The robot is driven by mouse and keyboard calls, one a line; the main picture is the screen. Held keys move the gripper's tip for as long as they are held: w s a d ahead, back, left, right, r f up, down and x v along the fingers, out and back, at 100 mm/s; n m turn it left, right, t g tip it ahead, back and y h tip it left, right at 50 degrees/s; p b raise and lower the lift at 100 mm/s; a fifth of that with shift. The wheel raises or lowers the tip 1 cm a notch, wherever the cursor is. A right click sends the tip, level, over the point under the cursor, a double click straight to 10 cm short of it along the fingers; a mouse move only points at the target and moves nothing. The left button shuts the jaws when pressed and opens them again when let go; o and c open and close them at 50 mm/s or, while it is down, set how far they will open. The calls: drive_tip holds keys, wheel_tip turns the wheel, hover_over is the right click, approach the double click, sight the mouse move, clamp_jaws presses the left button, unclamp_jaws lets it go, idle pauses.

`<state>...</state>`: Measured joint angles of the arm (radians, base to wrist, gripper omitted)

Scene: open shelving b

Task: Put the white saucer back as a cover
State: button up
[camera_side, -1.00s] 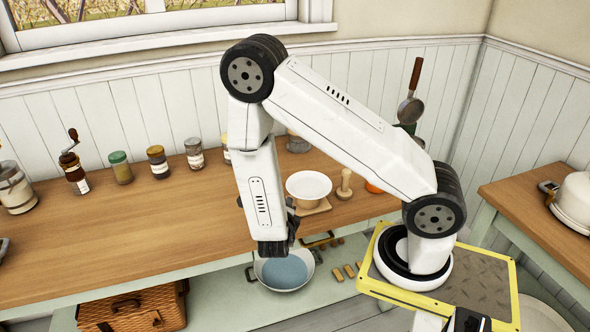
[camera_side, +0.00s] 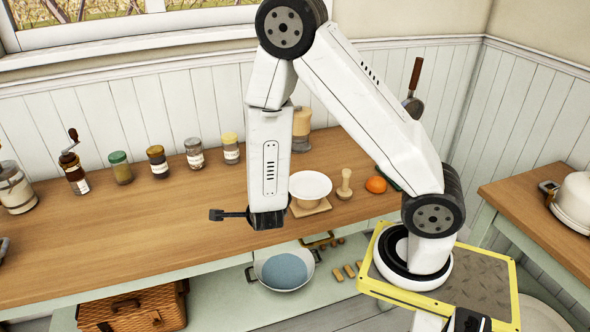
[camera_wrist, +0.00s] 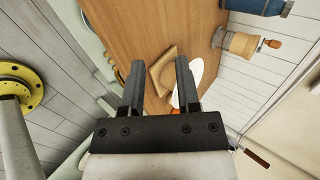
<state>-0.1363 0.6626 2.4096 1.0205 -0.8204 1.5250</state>
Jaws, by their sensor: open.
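The white saucer (camera_side: 310,185) sits over a square wooden board (camera_side: 310,207) on the worktop, just right of my forearm in the side view. In the wrist view the saucer (camera_wrist: 196,70) is partly hidden by my right finger, and the wooden board (camera_wrist: 160,72) shows between the fingers. My gripper (camera_side: 216,215) is open and empty, held above the worktop with its fingers pointing left in the side view. In the wrist view my gripper (camera_wrist: 160,68) has its two fingers apart with nothing between them. What lies under the saucer cannot be made out.
A wooden pestle-like tool (camera_side: 345,184) and an orange fruit (camera_side: 376,184) stand right of the saucer. A tan container (camera_side: 301,130) stands behind it. Several jars (camera_side: 195,154) line the back. A pan (camera_side: 284,270) sits on the lower shelf. The worktop's left front is clear.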

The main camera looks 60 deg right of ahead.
drive_tip(key=s+a+r+n+g+y, duration=0.25)
drive_tip(key=a+r+n+y, duration=0.5)
drive_tip(key=n, duration=1.25)
drive_tip(key=shift+s+d+r+n+g, duration=0.25)
drive_tip(key=shift+s+r+n, duration=0.15)
drive_tip(key=shift+s+n, duration=0.7)
drive_tip(key=shift+s+d+r+n+g, duration=0.3)
drive_tip(key=shift+s+n, duration=0.35)
drive_tip(key=shift+n, duration=0.9)
drive_tip(key=shift+s+d+r+n+g, duration=0.15)
drive_tip(key=shift+s+r+n, duration=0.3)
drive_tip(key=shift+s+n, duration=0.65)
drive_tip(key=shift+w+n, duration=0.25)
